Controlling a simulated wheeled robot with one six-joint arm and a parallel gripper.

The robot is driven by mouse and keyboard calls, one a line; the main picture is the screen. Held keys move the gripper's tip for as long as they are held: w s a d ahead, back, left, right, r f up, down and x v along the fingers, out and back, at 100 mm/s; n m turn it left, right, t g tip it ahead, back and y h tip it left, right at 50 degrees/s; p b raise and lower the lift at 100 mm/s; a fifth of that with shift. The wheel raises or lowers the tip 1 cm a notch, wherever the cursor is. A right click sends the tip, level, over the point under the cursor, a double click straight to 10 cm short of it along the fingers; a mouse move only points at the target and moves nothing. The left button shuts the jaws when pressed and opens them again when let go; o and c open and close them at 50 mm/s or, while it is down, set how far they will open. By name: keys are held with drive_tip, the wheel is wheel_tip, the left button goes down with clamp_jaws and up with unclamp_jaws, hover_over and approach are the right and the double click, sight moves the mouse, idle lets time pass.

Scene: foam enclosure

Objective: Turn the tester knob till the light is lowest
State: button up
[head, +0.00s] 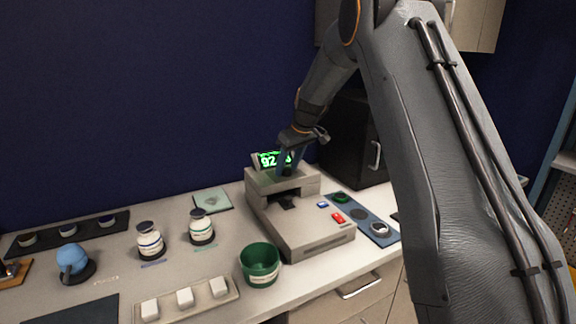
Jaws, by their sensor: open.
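The tester (305,232) is a beige-grey machine on the counter, with a raised rear block and a lit display (267,160) on top. The display shows green digits that read 92, with more green partly covered to the right. My gripper (289,168) points down at the top of the rear block, just right of the digits. It is open, and its fingers look dark bluish. The knob cannot be made out; the gripper may hide it. I cannot tell whether the fingers touch anything. A blue button (322,205) and a red button (338,218) are on the tester's right side.
A green cup (260,265) stands close in front of the tester. Two white jars (150,241) (202,228) stand to the left. A blue strip (360,214) with round pieces lies to the right. A black cabinet (345,140) stands behind. My arm covers the right side.

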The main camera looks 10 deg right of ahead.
drive_tip(key=c, duration=1)
drive_tip(key=shift+m, duration=0.4)
drive_tip(key=m, duration=0.1)
drive_tip(key=m+h, duration=0.1)
drive_tip(key=m, duration=0.1)
drive_tip(key=shift+a+m+t+h, duration=0.2)
drive_tip(key=shift+m+t+h, duration=0.1)
drive_tip(key=shift+m+h+b, duration=0.35)
drive_tip(key=shift+m+h, duration=0.25)
drive_tip(key=shift+m, duration=1.1)
drive_tip(key=o, duration=1)
